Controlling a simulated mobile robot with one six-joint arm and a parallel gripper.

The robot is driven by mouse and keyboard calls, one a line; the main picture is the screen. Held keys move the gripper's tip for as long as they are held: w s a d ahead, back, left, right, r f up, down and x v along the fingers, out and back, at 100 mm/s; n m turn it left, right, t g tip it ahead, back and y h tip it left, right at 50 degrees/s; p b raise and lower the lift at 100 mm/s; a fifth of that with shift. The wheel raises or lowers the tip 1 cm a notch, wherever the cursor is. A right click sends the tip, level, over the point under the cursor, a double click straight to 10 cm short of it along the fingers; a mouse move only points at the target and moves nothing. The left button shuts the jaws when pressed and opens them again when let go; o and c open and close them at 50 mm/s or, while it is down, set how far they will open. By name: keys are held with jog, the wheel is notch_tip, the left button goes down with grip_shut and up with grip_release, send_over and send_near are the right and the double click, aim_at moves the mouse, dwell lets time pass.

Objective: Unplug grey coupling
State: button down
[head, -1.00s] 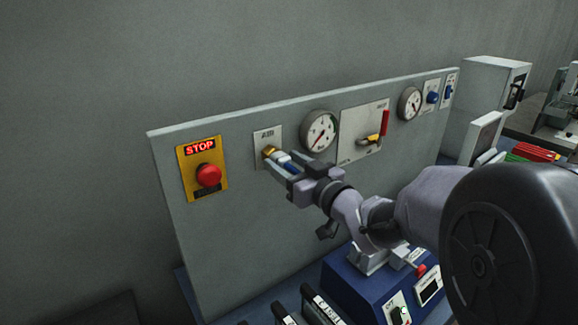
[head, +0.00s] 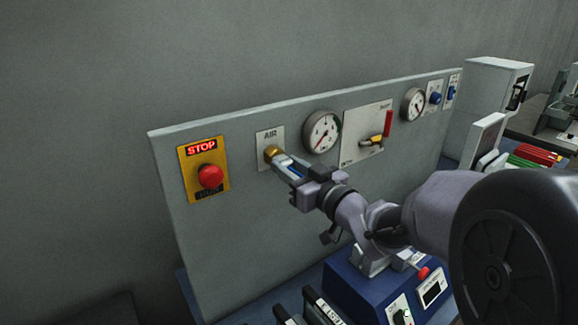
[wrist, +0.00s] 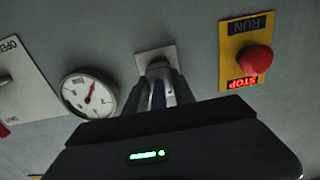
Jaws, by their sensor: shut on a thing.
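The grey coupling (head: 282,160) with a blue part sits at the brass fitting (head: 271,152) on the AIR plate (head: 267,136) of the grey panel. I cannot tell whether a gap separates coupling and fitting. My gripper (head: 291,169) is shut on the coupling, fingers pointing at the panel. In the wrist view, the blue part of the coupling (wrist: 157,96) shows between the two fingers (wrist: 158,92), in front of the AIR plate (wrist: 152,55). The fingers hide much of the coupling.
A red STOP button (head: 210,176) on a yellow plate is left of the fitting. A blue box (head: 364,291) stands below my arm.

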jog(key=shift+b+v, duration=0.4)
jog(key=shift+v, duration=2.1)
